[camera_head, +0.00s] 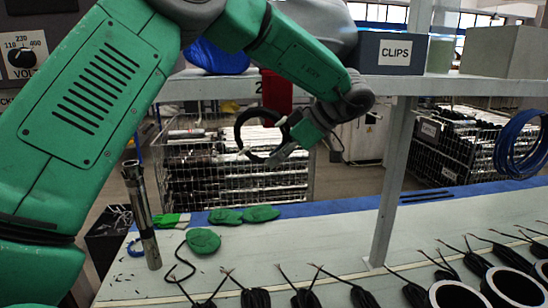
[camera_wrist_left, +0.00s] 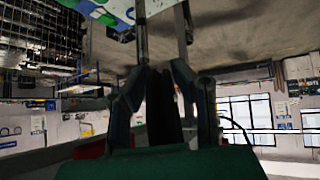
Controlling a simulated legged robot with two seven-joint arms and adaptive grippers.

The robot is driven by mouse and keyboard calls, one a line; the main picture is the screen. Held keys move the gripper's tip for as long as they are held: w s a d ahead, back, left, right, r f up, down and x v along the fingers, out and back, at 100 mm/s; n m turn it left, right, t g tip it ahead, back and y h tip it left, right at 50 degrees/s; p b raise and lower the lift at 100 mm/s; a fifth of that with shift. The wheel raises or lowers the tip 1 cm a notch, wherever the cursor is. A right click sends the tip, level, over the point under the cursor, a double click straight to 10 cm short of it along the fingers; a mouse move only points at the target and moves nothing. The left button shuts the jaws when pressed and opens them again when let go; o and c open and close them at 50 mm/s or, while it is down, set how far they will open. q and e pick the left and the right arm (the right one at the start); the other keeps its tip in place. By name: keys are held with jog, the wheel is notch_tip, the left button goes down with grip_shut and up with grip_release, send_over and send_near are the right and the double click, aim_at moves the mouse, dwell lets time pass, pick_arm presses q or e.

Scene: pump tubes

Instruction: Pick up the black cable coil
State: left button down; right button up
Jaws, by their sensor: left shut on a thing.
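My left gripper (camera_head: 275,140) is shut on a black cable coil (camera_head: 239,128), a dark ring held in the air above the table, in front of the wire cages. The coil's left arc stands clear of the fingers. In the left wrist view, the left gripper's fingers (camera_wrist_left: 163,75) have a dark strip between them, too dim to make out clearly. Several more black cable bundles (camera_head: 305,298) lie along the table's near edge. My right gripper is not in view.
A grey post (camera_head: 394,180) rises from the table (camera_head: 330,240) right of the gripper to a shelf with a CLIPS box (camera_head: 395,54). A metal tube (camera_head: 141,215) stands at left near green gloves (camera_head: 228,216). A blue coil (camera_head: 508,150) hangs at right.

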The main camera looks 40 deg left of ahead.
pick_arm(q)
jog(key=s+d+b, duration=0.2)
jog(key=s+d, duration=0.6)
jog(key=d, duration=0.2)
jog(key=shift+s+d, duration=0.25)
jog(key=shift+d, duration=0.1)
